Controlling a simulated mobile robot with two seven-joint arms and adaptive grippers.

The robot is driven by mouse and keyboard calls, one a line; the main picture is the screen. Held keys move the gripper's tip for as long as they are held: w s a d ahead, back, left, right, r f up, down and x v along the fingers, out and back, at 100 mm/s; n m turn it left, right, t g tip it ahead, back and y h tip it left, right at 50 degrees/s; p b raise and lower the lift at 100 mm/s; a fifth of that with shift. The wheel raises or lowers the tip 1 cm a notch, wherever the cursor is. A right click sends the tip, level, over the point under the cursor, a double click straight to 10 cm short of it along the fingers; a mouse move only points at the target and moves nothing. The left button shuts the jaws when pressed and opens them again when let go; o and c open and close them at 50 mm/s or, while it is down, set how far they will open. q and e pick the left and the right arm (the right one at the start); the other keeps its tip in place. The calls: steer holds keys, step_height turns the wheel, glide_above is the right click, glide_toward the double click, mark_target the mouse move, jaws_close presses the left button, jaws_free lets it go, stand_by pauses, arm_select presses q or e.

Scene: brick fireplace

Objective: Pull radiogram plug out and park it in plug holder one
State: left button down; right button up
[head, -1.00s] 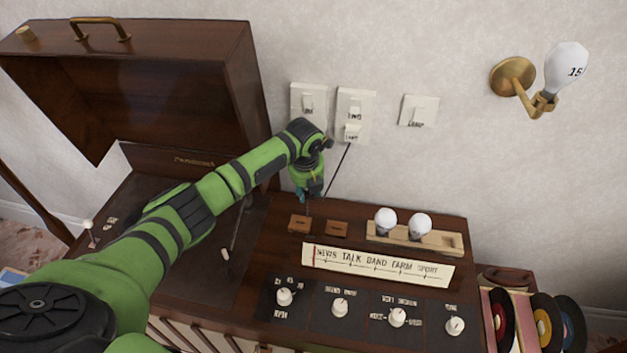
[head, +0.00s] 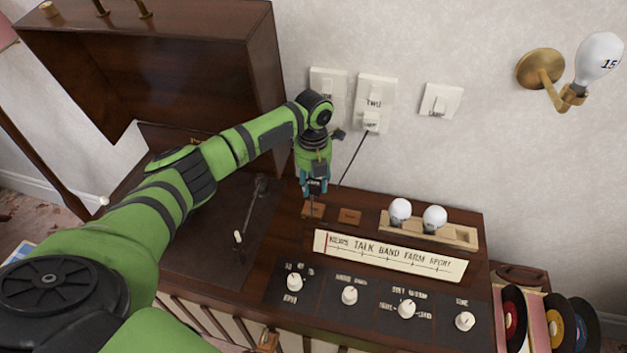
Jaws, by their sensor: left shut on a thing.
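My left gripper (head: 314,187) points down over the left of two small wooden blocks on the radiogram top, the plug holders. It is shut on a small dark thing, taken as the radiogram plug (head: 315,185), mostly hidden between the fingers. The left holder (head: 312,209) is just under the fingertips; whether the plug touches it cannot be told. The right holder (head: 349,216) looks empty. On the wall, the left socket (head: 327,84) is partly behind my wrist. The socket marked two (head: 375,92) has a white plug (head: 370,121) with a dark cord running down behind the radiogram.
A wooden tray (head: 462,235) with two bulbs stands right of the holders. The dial strip (head: 390,256) and several knobs lie in front. The raised lid (head: 200,70) is at left. A third wall switch (head: 440,100) and a bulb lamp (head: 598,60) are at right.

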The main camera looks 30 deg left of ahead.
mark_target(314, 194)
arm_select(q)
steer(key=shift+f+b, duration=1.5)
steer(key=shift+f, duration=0.9)
steer(key=shift+p, duration=0.5)
steer(key=shift+f+b, duration=1)
steer(key=shift+f, duration=0.5)
steer(key=c, duration=0.7)
jaws_free()
steer(key=shift+r, duration=0.25)
step_height(314, 194, up, 12)
steer(key=shift+f, duration=0.2)
